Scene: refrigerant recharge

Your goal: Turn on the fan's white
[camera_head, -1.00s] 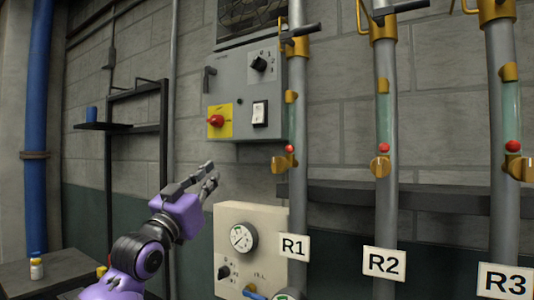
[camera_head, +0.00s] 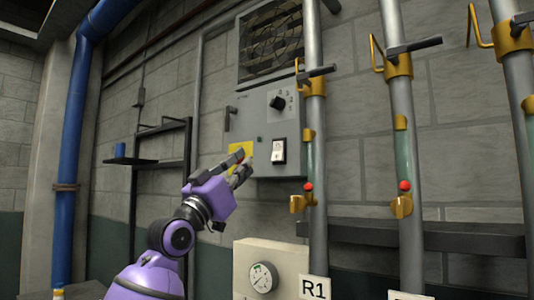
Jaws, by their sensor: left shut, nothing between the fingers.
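The fan (camera_head: 271,46) sits behind a dark grille at the top of a grey control box on the wall. On the box are a white rocker switch in a black frame (camera_head: 278,151), a black rotary knob (camera_head: 277,103) and a yellow plate (camera_head: 236,148). My left gripper (camera_head: 241,165) is shut and empty. It is in front of the yellow plate, left of the white switch, and hides most of the plate and nearly all of its red knob. I cannot tell whether it touches the box. My right gripper is not in view.
Grey pipes with brass valves and red knobs (camera_head: 405,185) stand right of the box. A beige gauge box (camera_head: 261,266) is below, beside the R1 label (camera_head: 314,288). A black shelf frame holds a blue cup (camera_head: 120,150) at left. A grey ledge (camera_head: 440,238) runs behind the pipes.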

